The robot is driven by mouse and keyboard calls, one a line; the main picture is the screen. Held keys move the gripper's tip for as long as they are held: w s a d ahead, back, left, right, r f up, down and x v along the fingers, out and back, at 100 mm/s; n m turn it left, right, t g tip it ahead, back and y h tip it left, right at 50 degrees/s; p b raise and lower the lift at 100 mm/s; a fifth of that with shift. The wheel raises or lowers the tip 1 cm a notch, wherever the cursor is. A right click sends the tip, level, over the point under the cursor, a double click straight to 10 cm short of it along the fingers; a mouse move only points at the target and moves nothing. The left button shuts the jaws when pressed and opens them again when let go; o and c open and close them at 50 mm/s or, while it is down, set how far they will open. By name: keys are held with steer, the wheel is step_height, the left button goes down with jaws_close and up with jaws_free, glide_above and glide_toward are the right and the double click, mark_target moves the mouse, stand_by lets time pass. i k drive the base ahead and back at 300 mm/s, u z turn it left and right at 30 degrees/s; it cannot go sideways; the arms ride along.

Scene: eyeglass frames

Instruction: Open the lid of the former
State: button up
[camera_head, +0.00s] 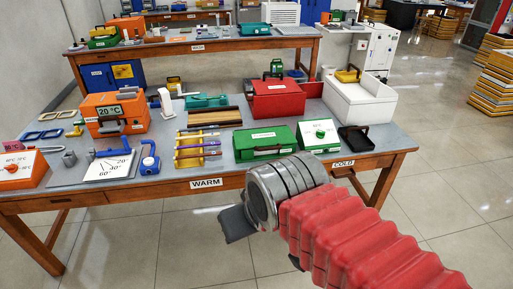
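I cannot tell for sure which thing is the former. Several lidded boxes stand on the near bench. A long green box (264,143) with a front handle lies near the front edge, its lid shut. A red box (277,100) with a dark top handle stands behind it and looks shut. An orange box (112,115) with a "20 °C" display stands at the left.
The near bench (218,172) has front labels "WARM" and "COLD". A green-and-white dial unit (319,134), a white box (359,98) and a black tray (355,138) stand at its right. Coloured clamps (197,148) lie mid-bench. The tiled floor in front is free.

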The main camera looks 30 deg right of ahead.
mark_target(277, 136)
steer(key=i, duration=1)
